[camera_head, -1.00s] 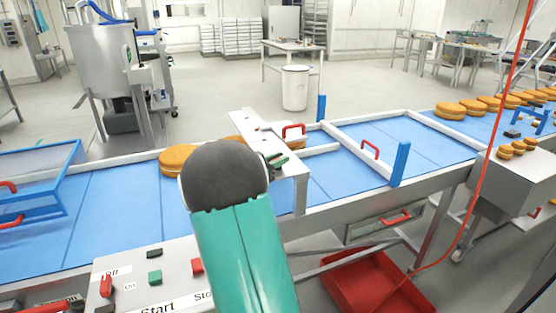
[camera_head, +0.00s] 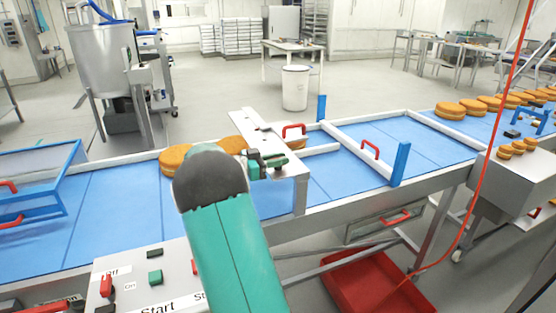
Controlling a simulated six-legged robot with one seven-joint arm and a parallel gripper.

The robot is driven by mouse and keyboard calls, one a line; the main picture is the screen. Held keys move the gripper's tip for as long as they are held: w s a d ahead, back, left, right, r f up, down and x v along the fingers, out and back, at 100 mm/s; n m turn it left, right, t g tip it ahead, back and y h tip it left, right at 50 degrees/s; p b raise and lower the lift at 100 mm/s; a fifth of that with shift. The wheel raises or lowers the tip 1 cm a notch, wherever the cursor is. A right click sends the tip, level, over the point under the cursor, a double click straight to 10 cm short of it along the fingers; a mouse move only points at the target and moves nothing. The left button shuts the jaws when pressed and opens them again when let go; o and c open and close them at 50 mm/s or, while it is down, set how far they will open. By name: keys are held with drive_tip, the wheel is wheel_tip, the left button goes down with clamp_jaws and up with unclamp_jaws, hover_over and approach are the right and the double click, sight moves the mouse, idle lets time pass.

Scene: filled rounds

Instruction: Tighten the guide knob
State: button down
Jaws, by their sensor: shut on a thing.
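My teal arm with its dark grey joint rises from the bottom middle of the view. Beyond it, my gripper (camera_head: 268,164), small and partly hidden by the arm, is at the metal bracket (camera_head: 290,171) over the conveyor. Its jaws are closed at the bracket top, on what appears to be the guide knob; the knob is too small and covered to make out. The white guide rail (camera_head: 355,152) runs across the blue belt to the right of the bracket. One red handle (camera_head: 370,149) stands by the rail, and another red handle (camera_head: 293,131) stands behind the bracket.
Filled rounds (camera_head: 176,159) lie on the blue belt (camera_head: 115,205) behind my arm. A control panel (camera_head: 140,282) with buttons is at the front left. A blue post (camera_head: 400,164) stands at the near belt edge. A red crate (camera_head: 375,285) is below, and a red cable (camera_head: 478,180) hangs at right.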

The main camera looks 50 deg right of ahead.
drive_tip(key=c, duration=1.3)
unclamp_jaws()
drive_tip(key=shift+a, duration=0.1)
drive_tip(key=v, duration=1.3)
drive_tip(key=shift+w+a, duration=0.15)
drive_tip(key=shift+a, duration=0.1)
